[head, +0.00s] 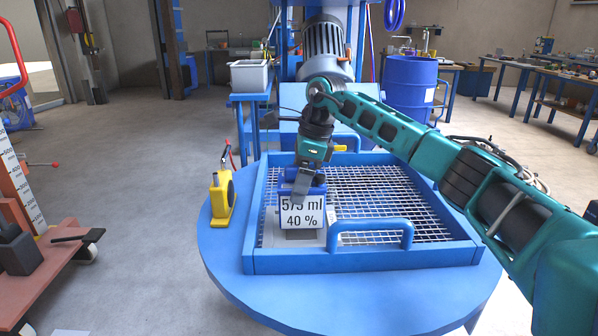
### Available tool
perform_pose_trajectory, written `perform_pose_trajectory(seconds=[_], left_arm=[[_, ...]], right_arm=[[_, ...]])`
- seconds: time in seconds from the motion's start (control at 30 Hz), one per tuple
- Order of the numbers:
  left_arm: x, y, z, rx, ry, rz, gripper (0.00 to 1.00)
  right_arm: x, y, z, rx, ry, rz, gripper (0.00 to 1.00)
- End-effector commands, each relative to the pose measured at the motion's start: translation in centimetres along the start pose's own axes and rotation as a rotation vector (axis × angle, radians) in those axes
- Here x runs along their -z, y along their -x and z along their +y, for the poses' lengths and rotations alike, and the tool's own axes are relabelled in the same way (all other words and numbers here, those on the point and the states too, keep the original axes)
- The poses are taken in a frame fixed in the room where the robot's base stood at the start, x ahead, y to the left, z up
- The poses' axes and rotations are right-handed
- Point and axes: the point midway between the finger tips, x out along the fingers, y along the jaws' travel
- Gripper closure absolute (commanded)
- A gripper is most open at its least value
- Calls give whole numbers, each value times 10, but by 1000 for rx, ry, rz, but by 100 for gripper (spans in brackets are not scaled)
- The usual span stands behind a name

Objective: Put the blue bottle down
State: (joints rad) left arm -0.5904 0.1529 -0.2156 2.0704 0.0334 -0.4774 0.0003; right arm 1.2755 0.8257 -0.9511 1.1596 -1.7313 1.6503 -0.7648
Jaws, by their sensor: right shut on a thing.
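The blue bottle (288,180) is mostly hidden behind a floating label reading "575 ml 40 %" and behind my right gripper (303,186). My right arm comes in from the right, and the gripper points down, shut on the bottle. The bottle is over the left part of a wire-mesh grate in a blue frame (390,257). I cannot tell whether its base touches the surface below. My left gripper is not in view.
The frame with a blue handle (372,233) sits on a round blue table (225,258). A yellow device (222,197) stands at the table's left. A blue barrel (410,85) and a grey bin (249,76) are behind. The mesh to the right is clear.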

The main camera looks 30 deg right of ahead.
Motion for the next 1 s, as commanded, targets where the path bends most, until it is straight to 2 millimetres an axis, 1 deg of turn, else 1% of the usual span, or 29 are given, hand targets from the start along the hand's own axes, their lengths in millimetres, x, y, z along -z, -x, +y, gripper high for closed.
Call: perform_pose_trajectory(seconds=[0.1, 0.17, 0.57, 0.6, 0.73, 1.0], left_arm=[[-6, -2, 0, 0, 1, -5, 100], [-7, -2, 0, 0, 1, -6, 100], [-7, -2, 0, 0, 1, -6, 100], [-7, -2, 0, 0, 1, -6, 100], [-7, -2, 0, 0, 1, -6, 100], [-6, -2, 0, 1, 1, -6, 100]], right_arm=[[4, -15, 0, 2, 0, -5, 100], [5, -20, 0, 3, 1, -5, 100], [6, -23, -1, 4, 1, -6, 100], [8, -26, 0, -1, -1, 1, 12], [8, -26, 0, -1, -1, 1, 0], [7, -23, 0, 0, 0, 1, 0]])
